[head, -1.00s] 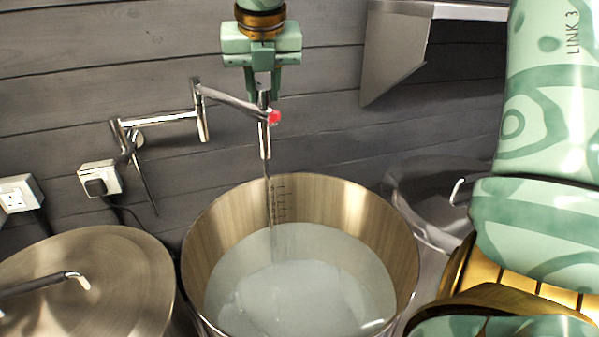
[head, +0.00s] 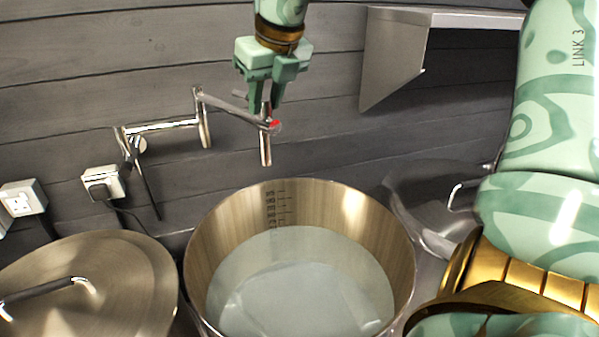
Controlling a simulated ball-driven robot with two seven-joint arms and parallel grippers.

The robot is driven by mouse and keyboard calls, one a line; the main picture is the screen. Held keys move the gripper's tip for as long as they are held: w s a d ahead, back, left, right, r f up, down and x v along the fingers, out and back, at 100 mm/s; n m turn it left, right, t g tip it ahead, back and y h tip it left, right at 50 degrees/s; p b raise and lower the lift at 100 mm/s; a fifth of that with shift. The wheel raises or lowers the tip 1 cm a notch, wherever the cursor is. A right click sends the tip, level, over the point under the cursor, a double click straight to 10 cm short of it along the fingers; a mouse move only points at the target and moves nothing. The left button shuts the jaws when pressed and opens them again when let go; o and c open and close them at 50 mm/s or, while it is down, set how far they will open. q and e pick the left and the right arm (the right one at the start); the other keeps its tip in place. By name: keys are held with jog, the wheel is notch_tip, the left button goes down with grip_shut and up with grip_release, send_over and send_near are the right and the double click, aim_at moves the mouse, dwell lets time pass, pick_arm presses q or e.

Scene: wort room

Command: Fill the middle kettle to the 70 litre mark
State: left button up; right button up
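The open steel kettle (head: 205,245) in the middle holds water (head: 305,275). Dark level marks (head: 272,208) run up its inner back wall; the waterline lies near the lowest visible ones, whose numbers are too small to read. A jointed chrome tap (head: 265,152) with a red dot points down above the kettle's back rim, and no stream shows below it. My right gripper (head: 265,103) is tilted above the tap, its fingers on either side of the upright tap handle (head: 266,92), apparently closed on it. My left gripper is out of view.
A lidded kettle (head: 95,265) stands at the left, and another steel lid (head: 430,200) is at the right, partly behind my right arm. A wall socket with a plug (head: 103,183) and a steel shelf (head: 400,55) are on the plank wall.

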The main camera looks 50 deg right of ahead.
jog(key=o, duration=0.4)
jog(key=p+v, duration=0.1)
jog(key=v, duration=1.5)
jog(key=shift+r, duration=0.2)
jog(key=shift+a+f, duration=0.1)
